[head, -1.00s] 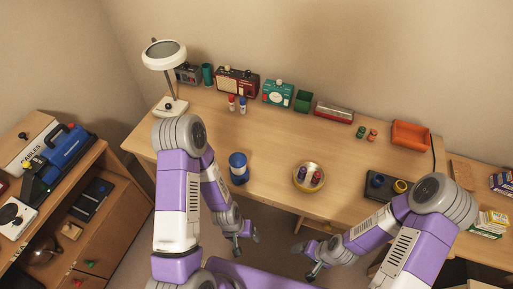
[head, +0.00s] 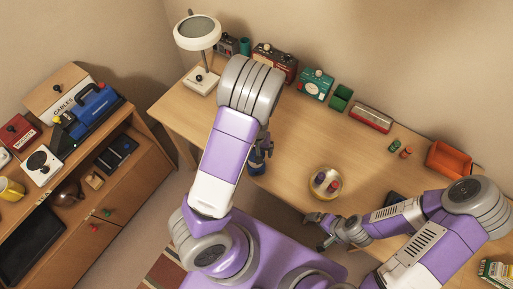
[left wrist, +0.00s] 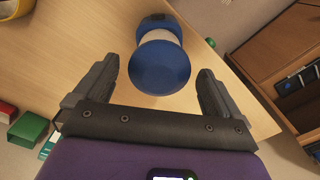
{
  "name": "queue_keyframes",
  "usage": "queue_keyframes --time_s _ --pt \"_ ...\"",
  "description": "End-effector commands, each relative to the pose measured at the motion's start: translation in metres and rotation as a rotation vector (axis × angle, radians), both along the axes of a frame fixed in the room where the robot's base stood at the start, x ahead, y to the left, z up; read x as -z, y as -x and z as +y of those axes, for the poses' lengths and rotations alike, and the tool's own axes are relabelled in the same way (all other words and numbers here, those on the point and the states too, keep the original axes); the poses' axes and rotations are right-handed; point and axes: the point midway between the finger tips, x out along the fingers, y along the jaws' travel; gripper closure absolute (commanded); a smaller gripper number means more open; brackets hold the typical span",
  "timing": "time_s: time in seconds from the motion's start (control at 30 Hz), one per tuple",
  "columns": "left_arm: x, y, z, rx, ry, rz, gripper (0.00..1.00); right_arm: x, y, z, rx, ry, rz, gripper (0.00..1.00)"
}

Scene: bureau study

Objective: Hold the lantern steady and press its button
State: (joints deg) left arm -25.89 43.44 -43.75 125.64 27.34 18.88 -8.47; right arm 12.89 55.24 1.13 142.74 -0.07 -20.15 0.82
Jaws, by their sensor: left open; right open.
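The lantern is a small cylinder with blue ends and a pale middle. In the left wrist view the lantern (left wrist: 160,68) stands on the desk, with its round blue end facing the camera between the fingers. My left gripper (left wrist: 161,78) is open, with a finger on each side of it and gaps showing. In the head view the lantern (head: 257,168) is mostly hidden behind my left gripper (head: 263,148). I cannot make out its button. My right gripper (head: 322,232) is open and empty at the desk's front edge, apart from the lantern.
The desk (head: 300,140) is clear around the lantern. A yellow-rimmed round dish (head: 325,183) with small items stands to the right. A wooden cabinet (head: 130,185) stands at left.

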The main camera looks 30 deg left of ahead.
Motion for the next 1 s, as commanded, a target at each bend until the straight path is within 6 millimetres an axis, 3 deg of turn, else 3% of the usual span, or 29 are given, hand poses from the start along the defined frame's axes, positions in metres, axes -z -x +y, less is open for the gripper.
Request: queue_keyframes --time_s 0.1,0.3,0.73,1.0 --pt "0.023 0.001 0.000 -0.001 -0.001 0.004 0.02 0.009 0.000 0.000 0.000 0.000 -0.001 0.00" --pt "0.048 0.000 0.001 -0.001 0.000 0.001 0.02 0.016 0.000 0.000 0.000 0.000 -0.001 0.00" --pt "0.057 0.000 0.000 0.001 0.000 0.000 0.02 0.018 0.000 0.000 0.000 0.000 -0.001 0.00" --pt "0.057 0.000 0.000 0.001 0.000 0.000 0.44 0.018 0.000 0.000 0.000 0.000 -0.001 0.00"
